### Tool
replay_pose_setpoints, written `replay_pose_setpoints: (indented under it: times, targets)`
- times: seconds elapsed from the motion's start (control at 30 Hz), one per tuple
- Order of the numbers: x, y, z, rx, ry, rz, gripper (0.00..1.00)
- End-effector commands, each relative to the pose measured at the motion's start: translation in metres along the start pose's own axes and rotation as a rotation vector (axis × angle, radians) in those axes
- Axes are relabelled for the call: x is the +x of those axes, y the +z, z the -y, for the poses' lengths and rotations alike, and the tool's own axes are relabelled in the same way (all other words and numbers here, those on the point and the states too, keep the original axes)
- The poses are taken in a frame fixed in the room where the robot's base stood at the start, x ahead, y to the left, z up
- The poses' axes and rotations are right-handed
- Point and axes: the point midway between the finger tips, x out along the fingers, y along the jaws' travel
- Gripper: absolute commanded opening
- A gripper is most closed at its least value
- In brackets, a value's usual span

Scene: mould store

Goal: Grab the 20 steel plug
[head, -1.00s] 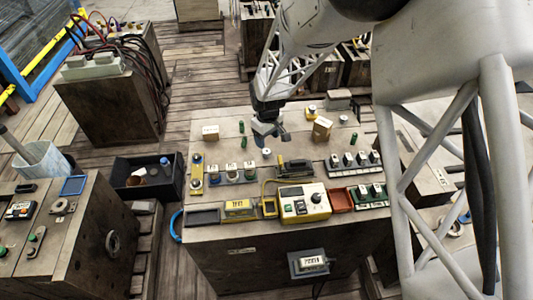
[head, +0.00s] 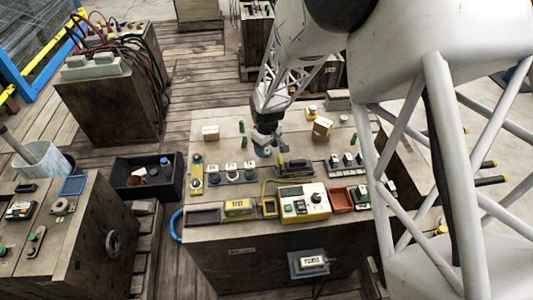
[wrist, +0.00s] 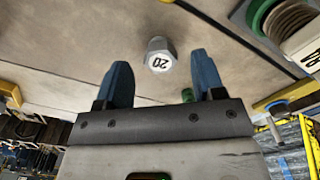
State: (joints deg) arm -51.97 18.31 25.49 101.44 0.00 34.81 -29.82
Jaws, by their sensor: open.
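The steel plug marked 20 (wrist: 160,54) is a small grey piece on the bench top, its dark number reading upside down in the wrist view. My gripper (wrist: 161,76) is open, with blue fingers. The plug shows between and a little beyond the two fingertips, with a gap to each finger; I see no contact. In the head view my gripper (head: 264,150) is low over the middle of the bench and hides the plug.
The bench (head: 222,157) also carries a row of labelled plugs (head: 231,172) in front of my gripper, a black clamp-like tool (head: 294,167), a cardboard box (head: 322,128) and a yellow control box (head: 303,203).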

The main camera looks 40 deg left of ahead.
Motion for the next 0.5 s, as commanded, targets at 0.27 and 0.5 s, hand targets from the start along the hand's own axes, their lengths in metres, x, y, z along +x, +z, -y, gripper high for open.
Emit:
replay_pose_setpoints:
  times: [0.27, 0.5]
  targets:
    - [0.024, 0.0, 0.0, 0.0, 0.0, 0.0, 0.63]
    - [0.026, 0.0, 0.0, 0.0, 0.0, -0.001, 0.63]
